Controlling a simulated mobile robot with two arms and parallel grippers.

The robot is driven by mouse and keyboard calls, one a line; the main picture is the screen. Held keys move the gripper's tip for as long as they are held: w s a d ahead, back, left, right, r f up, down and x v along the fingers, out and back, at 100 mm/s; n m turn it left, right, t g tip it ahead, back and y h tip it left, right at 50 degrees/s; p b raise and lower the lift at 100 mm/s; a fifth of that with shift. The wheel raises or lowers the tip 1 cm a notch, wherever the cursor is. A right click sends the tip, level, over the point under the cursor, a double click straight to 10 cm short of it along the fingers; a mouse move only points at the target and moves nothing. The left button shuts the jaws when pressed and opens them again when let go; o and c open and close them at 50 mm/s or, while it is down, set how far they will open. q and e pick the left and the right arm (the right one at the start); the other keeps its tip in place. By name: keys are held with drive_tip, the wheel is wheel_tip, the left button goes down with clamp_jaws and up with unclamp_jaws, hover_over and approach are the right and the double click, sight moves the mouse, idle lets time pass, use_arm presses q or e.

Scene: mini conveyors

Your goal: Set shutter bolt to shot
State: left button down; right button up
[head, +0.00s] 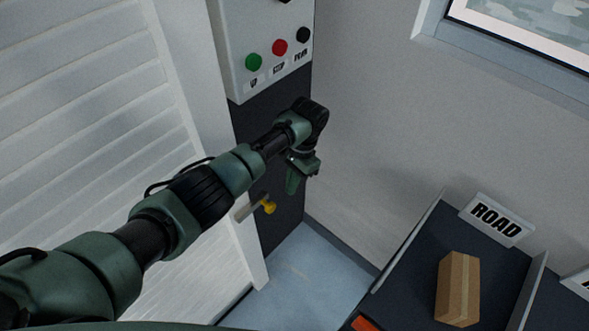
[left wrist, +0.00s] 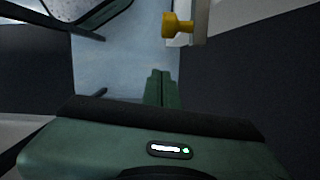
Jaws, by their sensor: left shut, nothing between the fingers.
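The shutter bolt is a pale grey bar (head: 245,211) with a yellow knob (head: 268,206), low on the dark panel beside the white slatted shutter (head: 80,110). Whether the bar is shot or drawn I cannot tell. My left gripper (head: 293,188) points down, just above and right of the knob. In the left wrist view, the yellow knob (left wrist: 178,27) is at the top, on a pale piece. The shut, empty fingers of my left gripper (left wrist: 160,76) show below the knob, apart from it. My right gripper is not in view.
A grey control box (head: 262,50) with green, red and black buttons hangs above my left gripper. A dark chute (head: 408,268) with a ROAD sign (head: 494,219) and a cardboard box (head: 458,288) stands at lower right. Blue floor (head: 315,275) lies between.

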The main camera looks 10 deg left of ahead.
sight(266, 209)
use_arm(q)
drive_tip(key=s+a+p, duration=0.2)
drive_tip(key=s, duration=0.1)
drive_tip(key=shift+a+f, duration=0.3)
drive_tip(key=shift+f, duration=0.1)
drive_tip(key=shift+p, duration=0.3)
drive_tip(key=s+a+p, duration=0.1)
drive_tip(key=p, duration=0.1)
drive_tip(key=s+p, duration=0.1)
drive_tip(key=p, duration=0.1)
drive_tip(key=s+a+p, duration=0.1)
drive_tip(key=s+p, duration=0.1)
drive_tip(key=shift+a+r+p, duration=0.25)
drive_tip(key=shift+a+p, duration=0.05)
drive_tip(key=shift+s+a+f, duration=0.1)
drive_tip(key=shift+s, duration=0.05)
drive_tip(key=shift+f, duration=0.25)
drive_tip(key=shift+s, duration=0.15)
